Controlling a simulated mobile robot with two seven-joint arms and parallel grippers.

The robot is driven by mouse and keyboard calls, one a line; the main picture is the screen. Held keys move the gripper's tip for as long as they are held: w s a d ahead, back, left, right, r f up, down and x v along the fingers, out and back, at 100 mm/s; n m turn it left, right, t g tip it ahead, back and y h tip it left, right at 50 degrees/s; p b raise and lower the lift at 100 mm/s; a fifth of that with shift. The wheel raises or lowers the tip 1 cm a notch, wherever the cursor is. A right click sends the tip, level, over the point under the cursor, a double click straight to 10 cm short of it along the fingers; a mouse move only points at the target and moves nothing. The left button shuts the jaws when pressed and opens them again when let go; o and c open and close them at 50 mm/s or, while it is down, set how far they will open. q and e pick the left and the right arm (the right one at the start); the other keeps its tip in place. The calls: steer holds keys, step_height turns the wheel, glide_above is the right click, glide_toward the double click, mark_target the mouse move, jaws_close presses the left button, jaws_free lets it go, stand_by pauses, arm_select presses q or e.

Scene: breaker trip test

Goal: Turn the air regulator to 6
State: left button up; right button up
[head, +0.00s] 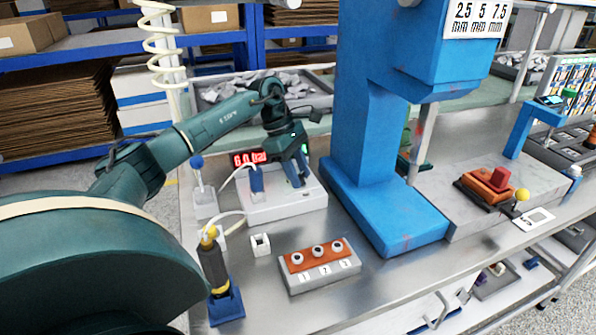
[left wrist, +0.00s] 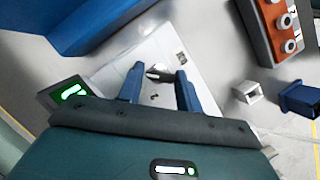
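The air regulator's white base (head: 262,210) sits on the bench, with a red lit display (head: 248,158) behind it that appears to read 6.0 bar. My left gripper (head: 276,181) is over this base, its two blue fingers apart and pointing down. In the left wrist view, the gripper (left wrist: 160,72) also shows spread fingers over the white base (left wrist: 125,58). A small dark part (left wrist: 158,73) lies between the fingertips, with no clear contact. I cannot make out the regulator's knob in the head view. My right gripper is not in view.
A large blue press (head: 370,170) stands right of the base. In front are an orange-topped block with several buttons (head: 320,265), a small white cube (head: 260,245) and a dark cylinder in a blue stand (head: 222,275). A sensor post (head: 203,190) stands close at left.

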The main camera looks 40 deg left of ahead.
arm_select(q)
steer(key=o, duration=0.4)
steer(key=shift+r, duration=0.1)
steer(key=v, duration=1.1)
steer(key=shift+a+r, duration=0.15)
steer(key=shift+r, duration=0.25)
steer(key=shift+s+f, duration=0.1)
